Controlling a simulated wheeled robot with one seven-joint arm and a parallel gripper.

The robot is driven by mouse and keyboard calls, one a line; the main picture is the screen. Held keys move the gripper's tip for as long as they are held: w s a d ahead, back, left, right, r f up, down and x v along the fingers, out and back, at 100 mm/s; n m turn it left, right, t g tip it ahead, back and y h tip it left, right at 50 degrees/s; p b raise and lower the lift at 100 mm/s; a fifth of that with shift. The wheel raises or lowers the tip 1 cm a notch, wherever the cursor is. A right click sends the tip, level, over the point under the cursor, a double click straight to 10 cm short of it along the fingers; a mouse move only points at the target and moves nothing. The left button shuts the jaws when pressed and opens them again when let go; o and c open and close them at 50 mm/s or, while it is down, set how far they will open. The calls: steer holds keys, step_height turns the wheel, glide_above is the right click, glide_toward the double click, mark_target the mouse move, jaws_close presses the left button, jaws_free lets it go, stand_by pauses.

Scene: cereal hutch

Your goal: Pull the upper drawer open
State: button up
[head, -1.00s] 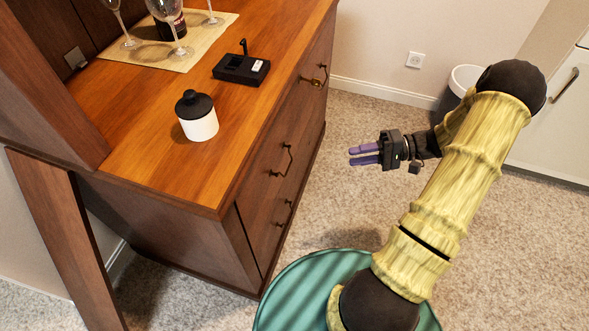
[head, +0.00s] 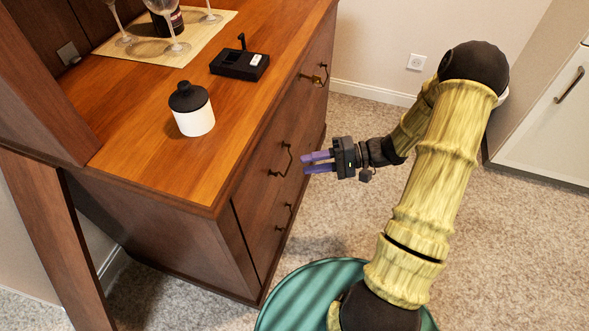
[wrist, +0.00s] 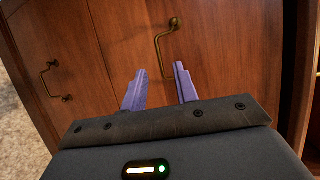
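The upper drawer (head: 262,150) is a brown wooden front on the hutch's near part, and it is closed. Its brass bail handle (head: 288,160) also shows in the wrist view (wrist: 158,42), just beyond my fingertips. My gripper (head: 304,163) is open, with two purple fingers apart and nothing visibly held. In the head view it is just right of the handle, pointing left at it. In the wrist view the fingertips (wrist: 160,70) lie on either side of the handle's near end; whether they touch it I cannot tell.
A lower drawer handle (head: 290,216) sits below, and another handle (head: 318,76) is farther back. On the hutch top stand a white jar with a black lid (head: 192,110), a black box (head: 240,64) and glasses on a mat. Carpet to the right is open.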

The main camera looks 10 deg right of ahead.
steer(key=b+x, duration=0.1)
steer(key=x, duration=0.4)
steer(key=shift+c, duration=0.4)
jaws_close()
